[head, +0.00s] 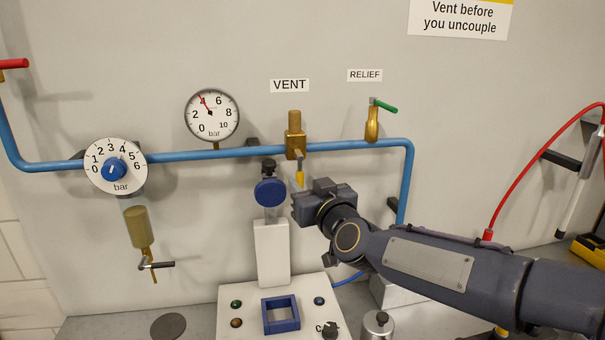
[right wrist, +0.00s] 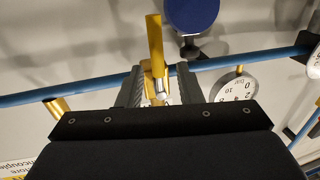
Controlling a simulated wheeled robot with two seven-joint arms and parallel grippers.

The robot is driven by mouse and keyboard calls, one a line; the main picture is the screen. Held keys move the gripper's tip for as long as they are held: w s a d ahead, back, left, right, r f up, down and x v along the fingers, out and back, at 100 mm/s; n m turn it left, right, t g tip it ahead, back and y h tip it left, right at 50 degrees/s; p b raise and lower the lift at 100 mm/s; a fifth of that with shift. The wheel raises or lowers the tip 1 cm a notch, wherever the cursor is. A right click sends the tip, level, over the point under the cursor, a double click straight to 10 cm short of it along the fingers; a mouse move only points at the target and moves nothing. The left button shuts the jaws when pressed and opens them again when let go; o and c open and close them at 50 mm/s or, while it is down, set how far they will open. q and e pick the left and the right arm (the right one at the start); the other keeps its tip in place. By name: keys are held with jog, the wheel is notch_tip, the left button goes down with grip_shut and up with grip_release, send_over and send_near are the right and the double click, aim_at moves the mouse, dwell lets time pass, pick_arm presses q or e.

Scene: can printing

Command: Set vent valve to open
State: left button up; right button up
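The brass vent valve (head: 295,136) sits on the blue pipe under the VENT label (head: 290,85). Its yellow lever (head: 299,179) hangs down below the pipe, in line with the valve body. My right gripper (head: 301,192) is at the lever, coming from the lower right, and covers part of it in the head view. In the right wrist view, which is turned upside down, the yellow lever (right wrist: 155,40) passes between the two fingers (right wrist: 160,88). The fingers are apart, with gaps beside the lever. My left gripper is not in view.
A blue round knob (head: 270,192) on a white stand is close left of my gripper. The brass relief valve (head: 372,124) with a green lever is to the right. The pressure gauge (head: 212,115) reads about 4 bar. A control panel (head: 255,325) lies below.

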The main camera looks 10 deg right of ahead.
aim_at(302, 180)
jog(key=shift+w+a+f+p, duration=0.1)
jog(key=shift+w+a+p, duration=0.1)
jog(key=shift+w, duration=0.9)
jog(key=shift+w+a+p, duration=0.1)
jog(key=shift+w+p, duration=0.1)
jog(key=shift+w, duration=0.85)
grip_shut()
